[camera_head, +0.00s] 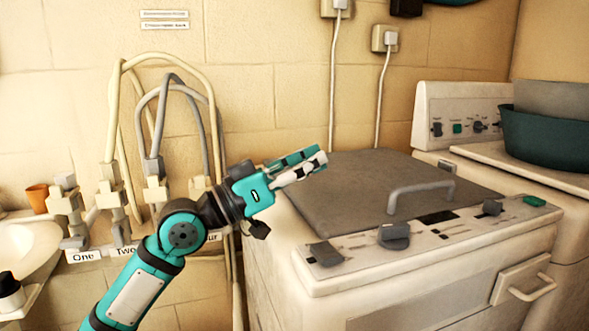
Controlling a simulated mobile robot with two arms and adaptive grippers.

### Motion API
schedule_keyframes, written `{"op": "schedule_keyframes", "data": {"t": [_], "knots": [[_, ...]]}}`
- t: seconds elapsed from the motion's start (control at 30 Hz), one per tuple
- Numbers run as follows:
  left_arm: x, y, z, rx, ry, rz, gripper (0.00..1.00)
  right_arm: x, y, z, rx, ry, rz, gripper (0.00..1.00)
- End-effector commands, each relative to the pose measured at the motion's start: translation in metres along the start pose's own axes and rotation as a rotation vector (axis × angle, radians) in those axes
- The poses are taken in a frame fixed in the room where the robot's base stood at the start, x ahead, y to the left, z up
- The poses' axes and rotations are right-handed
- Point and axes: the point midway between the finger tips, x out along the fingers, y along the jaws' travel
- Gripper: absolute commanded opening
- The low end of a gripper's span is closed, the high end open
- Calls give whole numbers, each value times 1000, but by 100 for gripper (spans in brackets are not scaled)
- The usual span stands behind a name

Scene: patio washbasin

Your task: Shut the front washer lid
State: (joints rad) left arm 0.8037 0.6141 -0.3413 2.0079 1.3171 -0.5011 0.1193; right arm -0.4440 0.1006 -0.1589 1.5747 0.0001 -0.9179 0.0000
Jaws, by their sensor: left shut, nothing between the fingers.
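The front washer (285,255) stands at the lower right, with a white body and a control strip along its front top edge. Its grey lid (345,190) lies flat over the top and looks closed. A grey bar handle (420,187) stands up from the lid's right part. My left gripper (321,160) is shut and empty. It shows at the lid's back left corner and overlaps it in the picture; I cannot tell whether it touches. My right gripper is not in view.
Knobs, including a large dark one (394,236), stick up along the washer's front strip. A second machine (480,155) with a teal tub (545,140) stands behind at right. Taps and hoses (155,190) line the wall at left, near a white basin (28,245).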

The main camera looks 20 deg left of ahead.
Motion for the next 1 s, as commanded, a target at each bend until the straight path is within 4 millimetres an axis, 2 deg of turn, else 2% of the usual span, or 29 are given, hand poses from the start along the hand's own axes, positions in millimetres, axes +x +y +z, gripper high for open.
{"op": "schedule_keyframes", "data": {"t": [0.17,0.3,0.5,0.7,1.0], "knots": [[-26,-1,2,1,-4,-5,0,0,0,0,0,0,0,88],[-58,-2,2,-2,-5,-6,0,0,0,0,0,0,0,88],[-94,-1,2,-2,-3,-3,0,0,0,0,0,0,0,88],[-113,0,1,-1,0,-2,0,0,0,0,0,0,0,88],[-117,0,0,1,-1,0,0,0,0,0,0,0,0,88]]}}
